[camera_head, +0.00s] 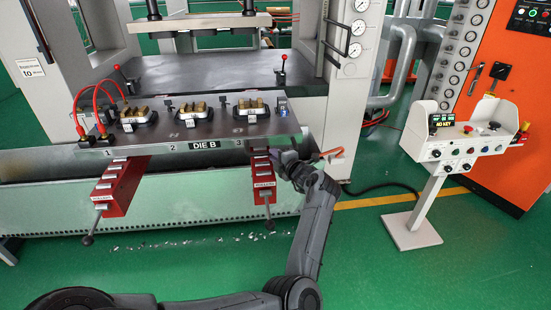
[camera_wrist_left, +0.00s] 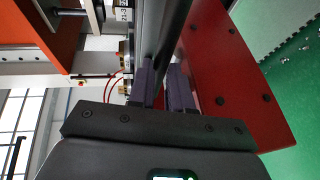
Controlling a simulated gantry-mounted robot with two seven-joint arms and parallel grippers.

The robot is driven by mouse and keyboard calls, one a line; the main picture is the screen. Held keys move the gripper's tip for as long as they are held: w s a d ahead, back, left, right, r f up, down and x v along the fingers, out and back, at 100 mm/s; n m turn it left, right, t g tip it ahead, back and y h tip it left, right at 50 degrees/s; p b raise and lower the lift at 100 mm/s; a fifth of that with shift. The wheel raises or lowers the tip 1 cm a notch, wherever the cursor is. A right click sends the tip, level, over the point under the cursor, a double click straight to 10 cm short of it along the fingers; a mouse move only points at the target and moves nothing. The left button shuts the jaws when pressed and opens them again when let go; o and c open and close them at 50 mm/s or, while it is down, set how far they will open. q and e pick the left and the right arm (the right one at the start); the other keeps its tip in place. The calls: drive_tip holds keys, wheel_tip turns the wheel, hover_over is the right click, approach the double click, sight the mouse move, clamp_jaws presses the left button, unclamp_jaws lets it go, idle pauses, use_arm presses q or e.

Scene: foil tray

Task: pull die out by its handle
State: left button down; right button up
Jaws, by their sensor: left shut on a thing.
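The die is a dark flat plate (camera_head: 230,128) labelled DIE B. It lies at the front of the press, its front edge over two red support arms. Three small tooling blocks with brass-coloured tops sit on it. My left gripper (camera_head: 285,158) is at the plate's front right corner, beside the right red arm. In the left wrist view its two fingers (camera_wrist_left: 160,88) are closed around a dark bar (camera_wrist_left: 172,38), which appears to be the die's handle. In the head view the wrist hides the handle. My right gripper is not in view.
Red support arms with rollers, left (camera_head: 120,185) and right (camera_head: 263,182), stick out from the press front. Red hoses (camera_head: 100,88) join the die's left end. A white control pedestal (camera_head: 425,205) stands at right.

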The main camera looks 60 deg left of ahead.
use_arm(q)
drive_tip(key=shift+d+f, duration=0.4)
drive_tip(key=shift+f, duration=0.15)
drive_tip(key=c, duration=1.2)
unclamp_jaws()
drive_tip(key=shift+o, duration=0.7)
drive_tip(key=shift+r, duration=0.2)
drive_tip(key=shift+r, duration=0.15)
